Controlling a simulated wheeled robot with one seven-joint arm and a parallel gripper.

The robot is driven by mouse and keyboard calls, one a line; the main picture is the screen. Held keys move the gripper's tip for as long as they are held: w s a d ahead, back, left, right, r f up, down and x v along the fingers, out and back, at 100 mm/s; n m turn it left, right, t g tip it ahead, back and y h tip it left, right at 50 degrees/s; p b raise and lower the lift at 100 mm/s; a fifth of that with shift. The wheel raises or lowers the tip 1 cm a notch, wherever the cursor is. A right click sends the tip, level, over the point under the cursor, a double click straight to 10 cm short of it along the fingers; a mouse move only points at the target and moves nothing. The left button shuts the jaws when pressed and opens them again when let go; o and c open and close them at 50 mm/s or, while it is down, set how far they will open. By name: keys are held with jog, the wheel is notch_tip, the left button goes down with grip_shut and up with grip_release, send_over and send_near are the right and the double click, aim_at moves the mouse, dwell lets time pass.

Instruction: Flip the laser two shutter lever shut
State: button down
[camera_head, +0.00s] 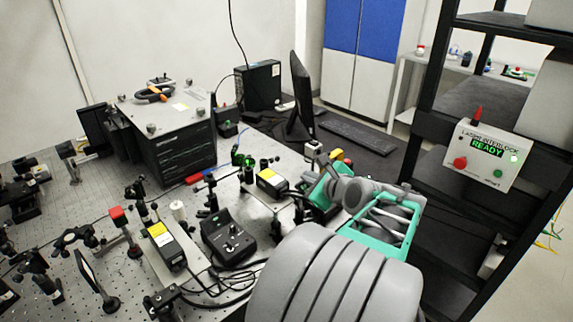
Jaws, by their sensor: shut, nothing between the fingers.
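Two laser boxes with yellow labels are on the optical bench (95,215): a front one (166,246) left of centre and a farther one (271,184) near the middle. I cannot read which is laser two. I cannot make out a shutter lever clearly; it is too small or hidden. My arm reaches in from the bottom right, and its teal and grey end with my gripper (318,190) is just right of the farther laser box. The gripper is shut and empty; its fingertips are mostly hidden by my arm. I cannot tell whether it touches anything.
A black controller (228,238) with cables stands between the laser boxes. Posts and optics, one with a red block (117,214), crowd the left. A black cabinet (180,155), a monitor (299,95) and a keyboard (357,132) are behind. An interlock panel (487,155) reading READY hangs right.

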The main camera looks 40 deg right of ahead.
jog(key=w+p, duration=0.2)
jog(key=w, duration=0.7)
jog(key=shift+w+d+f, duration=0.15)
jog(key=shift+w+f, duration=0.05)
jog(key=shift+f, duration=0.25)
jog(key=shift+s, duration=0.1)
